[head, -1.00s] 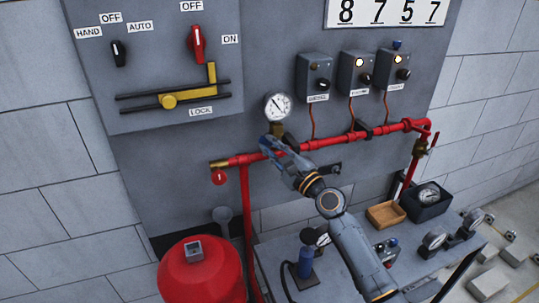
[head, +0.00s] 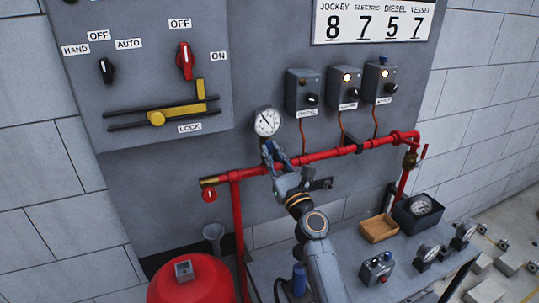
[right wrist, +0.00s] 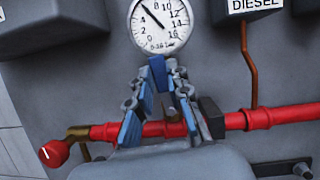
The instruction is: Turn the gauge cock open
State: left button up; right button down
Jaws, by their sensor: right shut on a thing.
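The round white pressure gauge (head: 267,122) is mounted on the grey panel above the red pipe; its dial (right wrist: 161,24) fills the top of the right wrist view. My right gripper (head: 269,148) is just below the gauge, in front of the red pipe. In the right wrist view its blue-padded fingers (right wrist: 162,72) converge right under the dial, shut on the gauge cock. The fingers hide most of the cock, so its handle angle cannot be told. My left gripper is not in view.
The red pipe (head: 330,154) runs across behind my gripper, with a red-knobbed valve (head: 209,195) at its left end. Control boxes (head: 303,90) are to the upper right. A bench (head: 345,270) below holds a wooden tray (head: 379,228) and gauges.

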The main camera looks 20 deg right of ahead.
jog(key=shift+d+r+m+h, duration=0.1)
jog(key=shift+d+m+h, duration=0.1)
jog(key=shift+m+h, duration=0.55)
jog(key=shift+m, duration=0.45)
jog(key=c, duration=1.3)
grip_release()
jog(key=shift+w+d, duration=0.1)
jog(key=shift+o, duration=0.2)
jog(key=v, duration=1.2)
